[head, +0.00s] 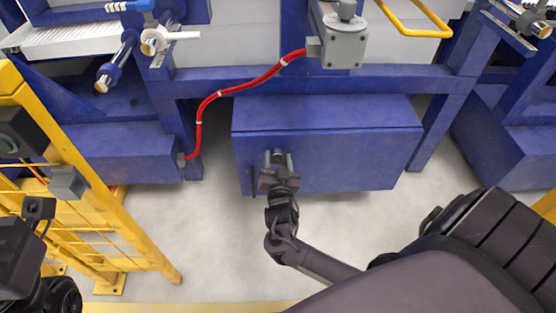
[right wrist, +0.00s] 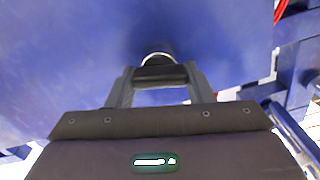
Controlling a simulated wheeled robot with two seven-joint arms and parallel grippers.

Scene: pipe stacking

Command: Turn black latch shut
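The black latch (right wrist: 157,73) sits on the front of the blue box, with a bright silver ring around its base in the right wrist view. In the head view a small dark part of it (head: 278,155) shows between my fingers. My right gripper (head: 279,162) is at the box front. In the right wrist view its two fingers (right wrist: 160,82) stand on either side of the latch's dark bar, which fills the gap between the fingertips. Much of the latch is hidden by the gripper in the head view. My left gripper's fingers do not show.
The blue box (head: 330,145) hangs under a blue frame. A red hose (head: 235,89) runs above its left side to a grey unit (head: 343,45). A yellow fence (head: 95,180) stands at the left. The pale floor (head: 205,240) in front is clear.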

